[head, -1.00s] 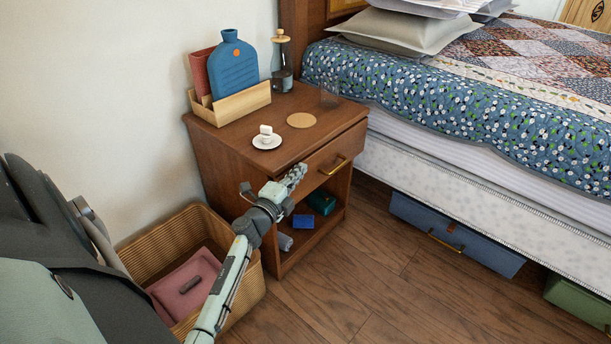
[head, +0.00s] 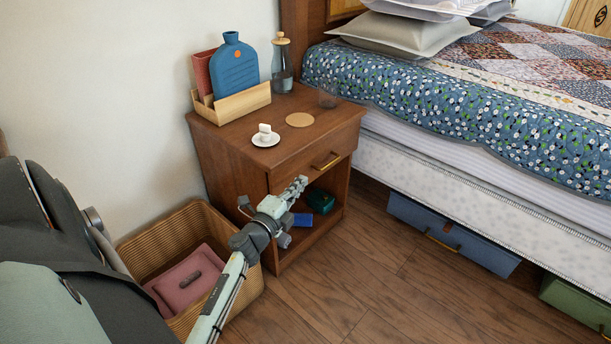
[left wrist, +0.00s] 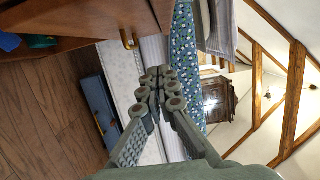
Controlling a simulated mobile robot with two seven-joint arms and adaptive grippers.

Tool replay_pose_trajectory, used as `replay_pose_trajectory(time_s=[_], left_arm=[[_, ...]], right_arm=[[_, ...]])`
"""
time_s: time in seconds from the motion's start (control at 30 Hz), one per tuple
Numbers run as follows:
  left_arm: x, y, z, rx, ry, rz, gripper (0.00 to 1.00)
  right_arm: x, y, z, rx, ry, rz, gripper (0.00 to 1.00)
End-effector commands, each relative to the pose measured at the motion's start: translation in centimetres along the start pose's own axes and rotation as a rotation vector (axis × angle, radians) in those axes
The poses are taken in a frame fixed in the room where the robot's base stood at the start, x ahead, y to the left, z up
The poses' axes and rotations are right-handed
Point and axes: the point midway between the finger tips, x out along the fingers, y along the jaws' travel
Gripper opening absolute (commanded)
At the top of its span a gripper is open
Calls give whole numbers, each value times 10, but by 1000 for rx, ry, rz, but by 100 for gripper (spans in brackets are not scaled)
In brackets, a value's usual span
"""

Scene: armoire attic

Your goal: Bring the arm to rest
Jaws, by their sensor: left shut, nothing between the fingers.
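My left arm comes in from the lower left in the head view. Its gripper (head: 297,187) is shut and empty, in front of the nightstand's open lower shelf and below the drawer. In the left wrist view its fingers (left wrist: 160,80) meet at the tips with nothing between them. The wooden nightstand (head: 228,160) stands against the wall, its drawer with a brass handle (head: 328,160) looking closed. My right gripper is not in view.
A wicker basket (head: 252,293) with a pink item (head: 187,280) stands left of the nightstand. On top are a blue bottle-shaped item (head: 236,68), a carafe (head: 282,65), a white saucer (head: 266,140) and a cork coaster (head: 299,120). The bed (head: 450,170) is right. Floor in front is clear.

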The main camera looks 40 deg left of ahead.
Motion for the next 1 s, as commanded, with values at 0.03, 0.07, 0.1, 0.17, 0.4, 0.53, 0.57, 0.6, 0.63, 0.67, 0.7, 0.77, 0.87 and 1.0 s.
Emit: replay_pose_trajectory(time_s=[0.03, 0.07, 0.1, 0.17, 0.4, 0.53, 0.57, 0.6, 0.63, 0.67, 0.7, 0.77, 0.87, 1.0], left_arm=[[-13, 0, 0, 0, 0, 1, 0], [-19, 0, 0, -1, 0, 1, 0], [-27, 1, 0, 0, 0, 1, 0], [-37, 0, 0, -1, 1, 0, 0], [-57, 0, -1, -1, 1, -1, 0], [-59, -1, 0, -1, 1, -2, 0], [-59, -1, 0, -1, 1, -2, 0], [-59, -1, 0, -1, 1, -2, 0], [-59, -1, 0, -1, 0, -2, 0], [-59, -1, 0, -3, -1, -2, 0], [-58, -3, 0, -13, -8, 0, 0], [-58, -6, 3, -48, -34, 6, 0], [-59, -11, 10, -175, -123, 42, 0], [-76, 6, 8, -483, -313, 191, 0]], right_arm=[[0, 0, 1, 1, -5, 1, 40], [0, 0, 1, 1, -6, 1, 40], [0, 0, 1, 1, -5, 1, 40], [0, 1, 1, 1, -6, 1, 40], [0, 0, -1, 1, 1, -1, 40], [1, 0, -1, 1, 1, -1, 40], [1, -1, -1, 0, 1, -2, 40], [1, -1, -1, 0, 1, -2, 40], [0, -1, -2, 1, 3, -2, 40], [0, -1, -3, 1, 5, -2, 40], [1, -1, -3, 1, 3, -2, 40], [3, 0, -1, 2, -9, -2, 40], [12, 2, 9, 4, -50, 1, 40], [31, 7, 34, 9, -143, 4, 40]])
